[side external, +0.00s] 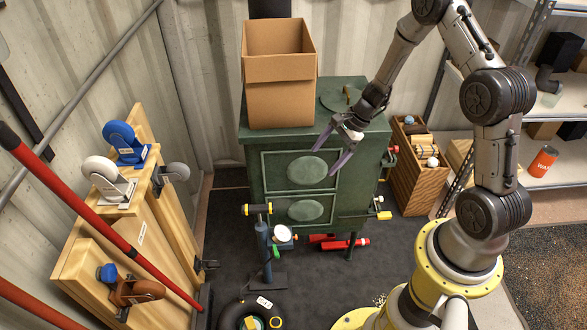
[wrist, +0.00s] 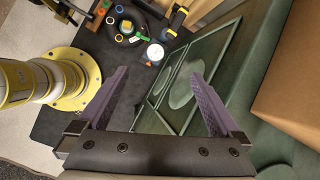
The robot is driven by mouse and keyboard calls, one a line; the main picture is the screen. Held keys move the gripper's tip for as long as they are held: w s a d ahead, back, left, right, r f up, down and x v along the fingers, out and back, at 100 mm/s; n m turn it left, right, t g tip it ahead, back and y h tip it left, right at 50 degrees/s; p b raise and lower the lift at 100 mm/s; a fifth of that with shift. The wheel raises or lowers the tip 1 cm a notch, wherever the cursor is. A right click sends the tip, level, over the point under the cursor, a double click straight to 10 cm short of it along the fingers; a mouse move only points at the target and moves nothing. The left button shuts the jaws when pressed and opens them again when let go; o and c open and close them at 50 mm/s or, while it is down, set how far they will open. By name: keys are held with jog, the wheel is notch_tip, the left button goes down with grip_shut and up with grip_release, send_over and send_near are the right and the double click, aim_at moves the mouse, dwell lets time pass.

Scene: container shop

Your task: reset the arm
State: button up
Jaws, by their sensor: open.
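My gripper (side external: 335,150) is in front of the right part of the green stove (side external: 262,185), near its top front edge. Its two purple-grey fingers point down and to the left, spread apart. In the wrist view my gripper (wrist: 158,100) shows both fingers wide apart with nothing between them but the stove front and the floor beyond. No object is held. My arm reaches from the yellow base at the right, bent over the stove.
An open cardboard box (side external: 280,95) stands on the stove top. A wooden crate (side external: 418,170) is right of the stove, with metal shelves (side external: 560,175) beyond. Wooden boards with casters (side external: 140,215) and red poles (side external: 85,215) are at left. A black tyre (side external: 232,318) lies in front.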

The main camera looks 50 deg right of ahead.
jog(key=s+a+r+n, duration=0.3)
jog(key=a+r+n, duration=0.25)
jog(key=r, duration=0.45)
jog(key=s+a+r+n, duration=0.4)
jog(key=a+r+n, duration=0.15)
jog(key=r, duration=0.45)
jog(key=s+r+n+h, duration=0.1)
jog(key=s+r+n, duration=0.1)
jog(key=s, duration=0.3)
jog(key=s+r+n+t+h, duration=0.1)
jog(key=s+r+n+h, duration=0.1)
jog(key=s+n, duration=0.3)
jog(key=s+r+n+h, duration=0.1)
jog(key=s+r+n, duration=0.2)
jog(key=s, duration=0.4)
jog(key=shift+s+r+n+t, duration=0.2)
jog(key=shift+r+n+t, duration=0.1)
jog(key=shift+a, duration=0.1)
grip_shut()
